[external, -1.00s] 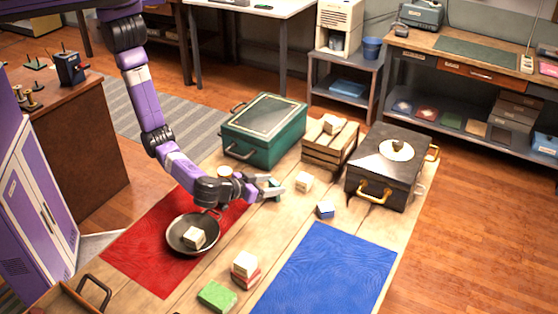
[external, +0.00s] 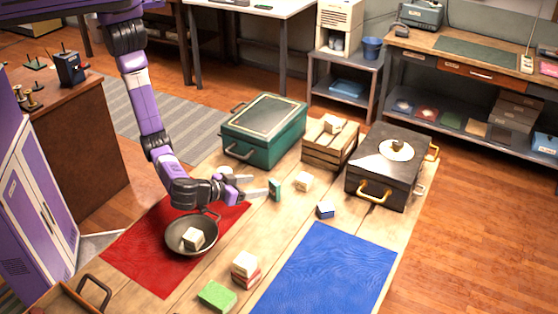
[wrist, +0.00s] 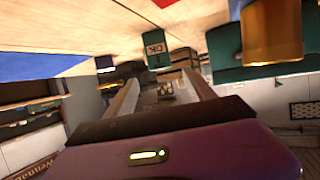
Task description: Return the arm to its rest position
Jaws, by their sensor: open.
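My arm reaches down from the upper left in the external view. My gripper (external: 256,186) is low over the table, pointing right, with its fingers apart and nothing between them. A small teal block (external: 275,189) stands upright just beyond the fingertips. In the wrist view the table is at the top; the two fingers of my gripper (wrist: 162,88) show spread, and the teal block (wrist: 157,48), marked "OK", is beyond them.
A black pan (external: 178,242) holding a pale block is on the red mat (external: 140,248), below my forearm. A green chest (external: 265,130), wooden crate (external: 328,145) and black box (external: 385,170) stand behind. A blue mat (external: 330,265) is clear. A gold cylinder (wrist: 272,32) shows close in the wrist view.

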